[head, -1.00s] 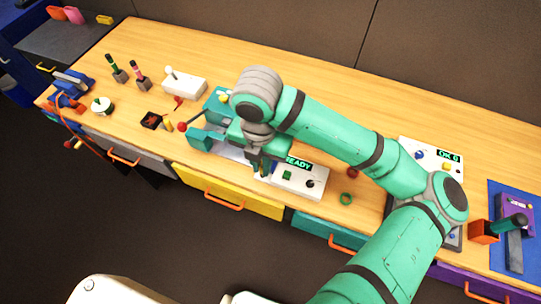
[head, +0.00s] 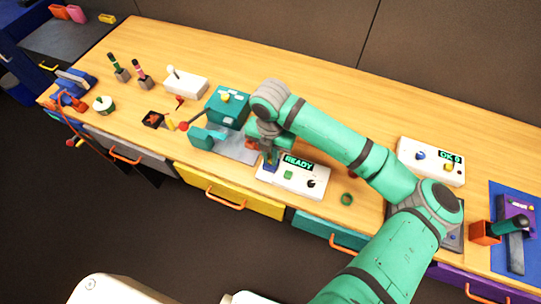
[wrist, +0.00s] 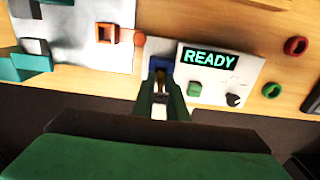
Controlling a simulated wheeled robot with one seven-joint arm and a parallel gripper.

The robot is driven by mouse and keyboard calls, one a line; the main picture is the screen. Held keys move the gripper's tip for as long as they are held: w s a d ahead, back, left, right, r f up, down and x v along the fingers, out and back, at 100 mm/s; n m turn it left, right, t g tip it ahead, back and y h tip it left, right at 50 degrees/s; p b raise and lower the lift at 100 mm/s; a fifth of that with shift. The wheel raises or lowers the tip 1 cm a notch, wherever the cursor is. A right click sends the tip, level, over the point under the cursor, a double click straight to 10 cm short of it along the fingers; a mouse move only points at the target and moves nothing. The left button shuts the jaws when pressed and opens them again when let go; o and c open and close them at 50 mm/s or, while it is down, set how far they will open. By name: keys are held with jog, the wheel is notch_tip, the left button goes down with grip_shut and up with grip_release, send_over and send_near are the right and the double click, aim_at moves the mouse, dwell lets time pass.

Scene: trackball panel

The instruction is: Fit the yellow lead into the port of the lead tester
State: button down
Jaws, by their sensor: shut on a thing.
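The lead tester (head: 312,170) is a white box with a lit READY display, a green button and a black knob. It also shows in the wrist view (wrist: 205,88). A blue port piece (wrist: 160,66) stands at its left end. My gripper (head: 270,162) is over this left end, pointing down. In the wrist view my gripper (wrist: 162,98) is shut on the yellow lead (wrist: 160,82), a small yellowish piece mostly hidden between the fingers. The lead's tip lines up with the blue port. I cannot tell whether it is inside.
A green ring (head: 347,199) lies right of the tester, and a red ring shows in the wrist view (wrist: 295,46). A teal machine (head: 228,106) and a grey plate (head: 236,148) are to the left. A white OK panel (head: 431,160) stands farther right.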

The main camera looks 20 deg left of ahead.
jog(key=c, duration=1.8)
grip_release()
jog(key=shift+o, duration=0.2)
notch_tip(320, 180, up, 12)
